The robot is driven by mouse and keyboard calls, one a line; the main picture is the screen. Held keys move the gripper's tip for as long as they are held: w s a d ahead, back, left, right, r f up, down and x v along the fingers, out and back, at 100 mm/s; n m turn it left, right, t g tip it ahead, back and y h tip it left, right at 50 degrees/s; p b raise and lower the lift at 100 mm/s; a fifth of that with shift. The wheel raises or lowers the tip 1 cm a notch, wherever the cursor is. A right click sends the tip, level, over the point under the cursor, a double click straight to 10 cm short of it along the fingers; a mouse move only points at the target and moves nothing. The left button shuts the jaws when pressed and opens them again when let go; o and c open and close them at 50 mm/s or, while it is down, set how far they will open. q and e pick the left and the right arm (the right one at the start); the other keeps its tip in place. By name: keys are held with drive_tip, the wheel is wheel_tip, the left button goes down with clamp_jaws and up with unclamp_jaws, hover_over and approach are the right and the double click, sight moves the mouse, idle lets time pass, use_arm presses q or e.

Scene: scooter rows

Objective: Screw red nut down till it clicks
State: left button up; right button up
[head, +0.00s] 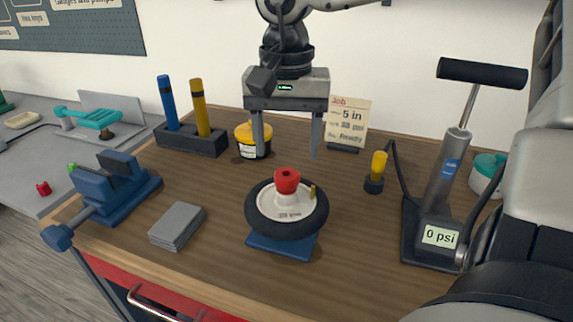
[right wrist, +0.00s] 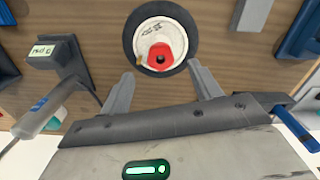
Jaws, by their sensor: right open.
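The red nut (head: 287,180) sits on top of the white hub (head: 287,202) of a small wheel with a black tyre (head: 262,224). The wheel lies flat on a blue stand (head: 282,247). In the right wrist view the nut (right wrist: 166,58) shows a dark centre hole, in front of the fingers. My right gripper (head: 287,154) is open and empty, fingers pointing down, behind the nut in the head view and apart from it. It also shows in the right wrist view (right wrist: 160,72). My left gripper is not in view.
A pump (head: 440,205) reading 0 psi stands right, with a yellow-topped fitting (head: 377,172) nearby. A yellow tub (head: 253,140) and job card (head: 347,120) stand behind. A blue vise (head: 115,190) and grey pads (head: 177,225) are left. Bench in front of the wheel is clear.

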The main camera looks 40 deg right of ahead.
sight(287, 181)
drive_tip(key=shift+f, duration=2.5)
